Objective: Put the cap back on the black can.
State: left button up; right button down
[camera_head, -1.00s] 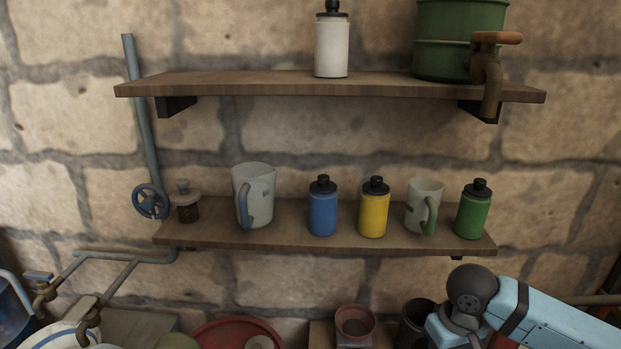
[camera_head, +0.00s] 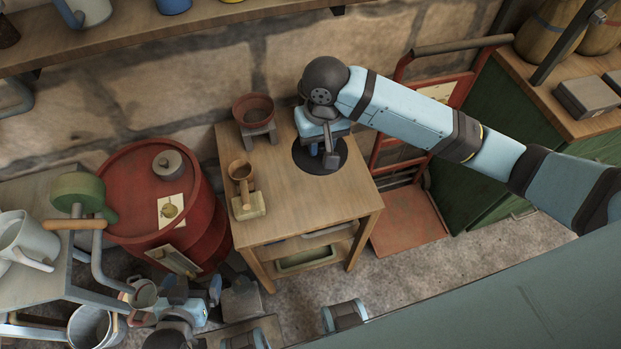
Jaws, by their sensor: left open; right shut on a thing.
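My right gripper (camera_head: 331,158) points down over the small wooden table (camera_head: 270,222), at its back right. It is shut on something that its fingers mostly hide. A round black shape (camera_head: 340,146) shows around and below its fingertips; I cannot tell whether this is the black can or a flat disc. The cap cannot be made out clearly. My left gripper (camera_head: 195,290) is low at the bottom left, near the red drum, open and with nothing clear between its fingers.
A red drum (camera_head: 135,230) with a grey knobbed piece (camera_head: 168,165) is left. A red hand truck (camera_head: 410,220) and green cabinet (camera_head: 480,150) are right.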

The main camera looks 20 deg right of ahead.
jog(key=shift+s+a+f+b, duration=0.1)
jog(key=shift+a+f+b, duration=0.2)
jog(key=shift+f, duration=0.6)
send_over(315, 201)
notch_tip(315, 201, down, 15)
jog(key=shift+d+r+b, duration=0.1)
jog(key=shift+r+b, duration=0.05)
jog(key=shift+b, duration=0.25)
notch_tip(315, 201, down, 4)
jog(key=shift+f, duration=0.55)
pick_arm(q)
jog(key=shift+w+d+f, duration=0.1)
jog(key=shift+d+f, duration=0.05)
jog(key=shift+f, duration=0.4)
jog(key=shift+w+d+f, duration=0.1)
jog(key=shift+d+f, duration=0.05)
jog(key=shift+f, duration=0.4)
jog(key=shift+r, duration=0.1)
pick_arm(e)
jog(key=c, duration=0.9)
grip_release()
jog(key=shift+f, duration=0.1)
jog(key=shift+c, duration=0.2)
